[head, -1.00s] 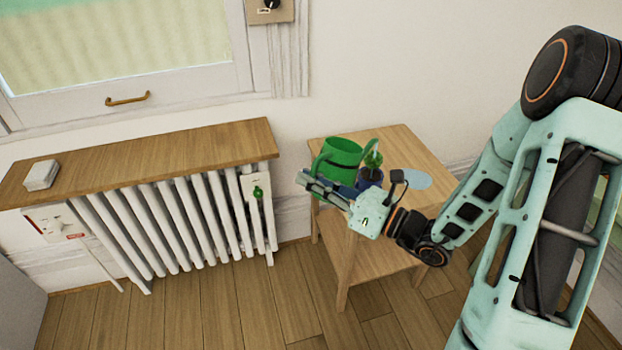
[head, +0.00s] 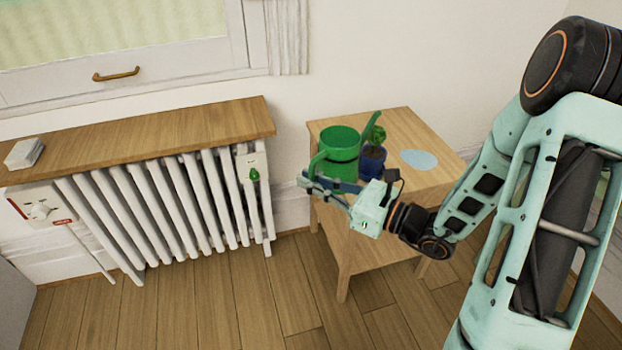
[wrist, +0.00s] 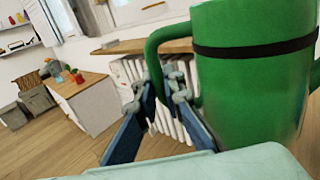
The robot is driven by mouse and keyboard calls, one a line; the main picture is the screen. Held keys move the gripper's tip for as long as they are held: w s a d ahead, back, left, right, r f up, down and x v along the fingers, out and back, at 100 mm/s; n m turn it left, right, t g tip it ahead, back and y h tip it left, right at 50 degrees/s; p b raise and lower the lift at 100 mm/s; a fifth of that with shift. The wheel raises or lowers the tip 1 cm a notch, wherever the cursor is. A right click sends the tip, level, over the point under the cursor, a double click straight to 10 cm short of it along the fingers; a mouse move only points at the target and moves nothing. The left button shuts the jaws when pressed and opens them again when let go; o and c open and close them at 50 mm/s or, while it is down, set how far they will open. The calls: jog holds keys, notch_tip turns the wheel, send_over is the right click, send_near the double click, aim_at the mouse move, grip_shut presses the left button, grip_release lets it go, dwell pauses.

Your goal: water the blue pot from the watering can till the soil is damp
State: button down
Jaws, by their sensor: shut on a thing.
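The green watering can (head: 341,143) is roughly upright at the left side of the small wooden table (head: 433,182), its spout rising to the right. Whether its base touches the tabletop is hidden. My gripper (head: 311,184) is shut on the can's handle, at the can's left and near side; the handle (wrist: 152,58) and can body (wrist: 250,90) also show in the wrist view. The blue pot (head: 371,160) stands on the table just right of the can, with a small green plant (head: 377,136) partly behind the spout. Its soil is too small to judge.
A pale blue flat disc (head: 418,160) lies on the table right of the pot. A white radiator (head: 165,205) with a wooden shelf (head: 140,138) stands to the left, against the wall. Wooden floor (head: 240,305) is clear in front.

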aim_at(311, 163)
jog(key=shift+r, duration=0.2)
jog(key=shift+r+p, duration=1.9)
jog(key=shift+r, duration=0.05)
